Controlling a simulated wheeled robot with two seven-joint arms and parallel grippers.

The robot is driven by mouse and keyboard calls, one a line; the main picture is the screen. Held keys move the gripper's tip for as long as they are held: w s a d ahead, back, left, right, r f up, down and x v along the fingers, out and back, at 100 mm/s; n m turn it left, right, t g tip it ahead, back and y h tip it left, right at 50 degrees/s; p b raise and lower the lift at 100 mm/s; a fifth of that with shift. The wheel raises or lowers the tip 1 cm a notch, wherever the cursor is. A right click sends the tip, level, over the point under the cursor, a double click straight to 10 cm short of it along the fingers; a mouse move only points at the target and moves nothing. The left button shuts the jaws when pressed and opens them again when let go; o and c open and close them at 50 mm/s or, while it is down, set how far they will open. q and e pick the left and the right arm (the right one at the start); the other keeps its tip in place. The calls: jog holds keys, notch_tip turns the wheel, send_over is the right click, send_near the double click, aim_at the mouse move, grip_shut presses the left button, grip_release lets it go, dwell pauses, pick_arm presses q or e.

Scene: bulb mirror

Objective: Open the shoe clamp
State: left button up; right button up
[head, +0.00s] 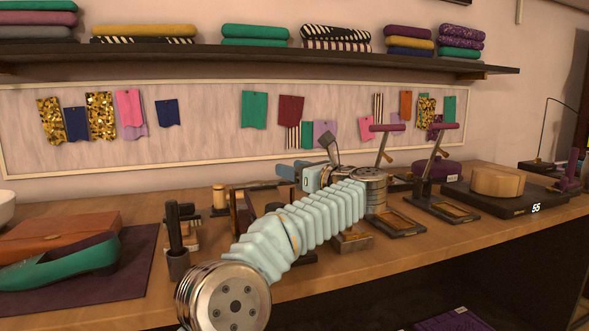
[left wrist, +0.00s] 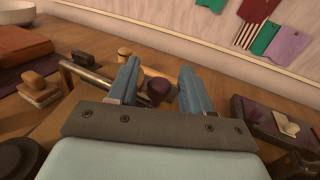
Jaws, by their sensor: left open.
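My left gripper (head: 284,171) reaches over the middle of the bench in the head view, its arm crossing in front of it. In the left wrist view its two blue fingers (left wrist: 161,78) are apart with nothing held. A dark purple rounded knob (left wrist: 158,90) shows between and beyond them; I cannot tell whether they touch it. A metal bar (left wrist: 90,77) lies left of the fingers. A dark frame (head: 238,208) stands behind the arm in the head view, partly hidden. I cannot tell for sure which part is the shoe clamp. My right gripper is not in view.
Two lever tools with purple handles (head: 386,128) (head: 447,126) stand right of the arm. A scale (head: 520,207) carries a round wooden block (head: 497,182). A green shoe (head: 65,264) and a brown case (head: 60,236) lie at left.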

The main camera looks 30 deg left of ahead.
pick_arm(q)
grip_shut()
dwell(0.3)
jog(key=shift+s+a+r+n+h, duration=0.1)
jog(key=shift+s+r+n+h, duration=0.05)
jog(key=shift+r+n, duration=0.35)
jog(key=shift+s+a+r+n+h, duration=0.15)
jog(key=shift+r+n, duration=0.15)
jog(key=shift+r, duration=0.3)
jog(key=r+n, duration=0.1)
jog(key=s+a+r+n+h, duration=0.1)
jog(key=r, duration=0.1)
jog(key=s+r+n, duration=0.1)
jog(key=r, duration=0.1)
jog(key=shift+s+a+n+h, duration=0.1)
jog(key=shift+a+n+h, duration=0.2)
jog(key=shift+a+h, duration=0.1)
jog(key=s+a+r+n+t+h+b, duration=0.1)
jog(key=s+a+r+n+h, duration=0.2)
jog(key=s+a+r+n, duration=0.1)
jog(key=shift+s+a+r+n+t, duration=0.15)
jog(key=shift+s+a+n+t, duration=0.15)
jog(key=shift+s+a+n, duration=0.55)
jog(key=shift+s+d+m, duration=0.2)
jog(key=shift+s+m, duration=0.05)
